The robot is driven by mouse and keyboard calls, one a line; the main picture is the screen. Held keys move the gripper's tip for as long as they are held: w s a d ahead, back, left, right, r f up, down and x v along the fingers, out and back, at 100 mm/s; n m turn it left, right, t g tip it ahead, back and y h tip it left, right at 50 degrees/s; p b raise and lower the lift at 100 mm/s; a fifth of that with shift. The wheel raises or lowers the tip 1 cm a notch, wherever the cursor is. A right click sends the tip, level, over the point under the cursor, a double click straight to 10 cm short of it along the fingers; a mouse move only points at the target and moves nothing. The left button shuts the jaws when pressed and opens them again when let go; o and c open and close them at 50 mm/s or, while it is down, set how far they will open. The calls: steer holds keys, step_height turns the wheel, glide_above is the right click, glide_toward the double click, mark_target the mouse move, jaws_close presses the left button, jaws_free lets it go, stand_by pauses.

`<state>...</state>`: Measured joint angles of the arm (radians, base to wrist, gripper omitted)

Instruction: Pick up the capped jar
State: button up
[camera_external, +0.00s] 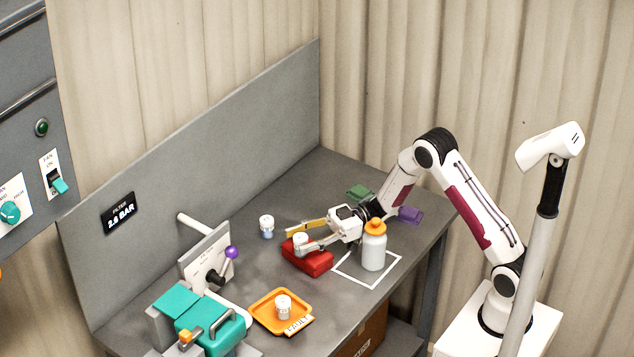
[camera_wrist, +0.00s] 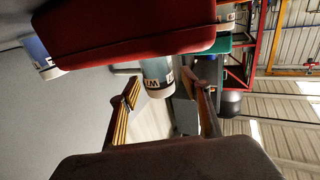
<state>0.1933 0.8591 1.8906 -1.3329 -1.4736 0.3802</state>
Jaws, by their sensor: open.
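A small white-capped jar (camera_external: 301,241) stands in the red block (camera_external: 310,262), its lower part hidden. In the wrist view this jar (camera_wrist: 157,78) shows a pale blue body and a white, lettered end, seen against the red block (camera_wrist: 130,28). My gripper (camera_external: 293,242) is open, with one finger on each side of the jar. In the wrist view the gripper's fingers (camera_wrist: 162,82) also flank it, with gaps visible; I cannot tell whether either touches. A similar jar (camera_external: 266,226) stands alone on the bench. Another (camera_external: 283,306) sits on the orange tray (camera_external: 262,315), labelled as faulty.
A white bottle with an orange cap (camera_external: 374,252) stands within a white square outline, close to my wrist. Green (camera_external: 359,193) and purple (camera_external: 410,215) blocks lie behind the arm. A white panel with a purple-knobbed lever (camera_external: 208,262) and a teal machine (camera_external: 208,325) stand left.

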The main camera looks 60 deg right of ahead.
mark_target(302, 236)
steer(key=c, duration=1.3)
steer(key=shift+c, duration=0.2)
steer(key=shift+r, duration=0.1)
steer(key=shift+r, duration=4.9)
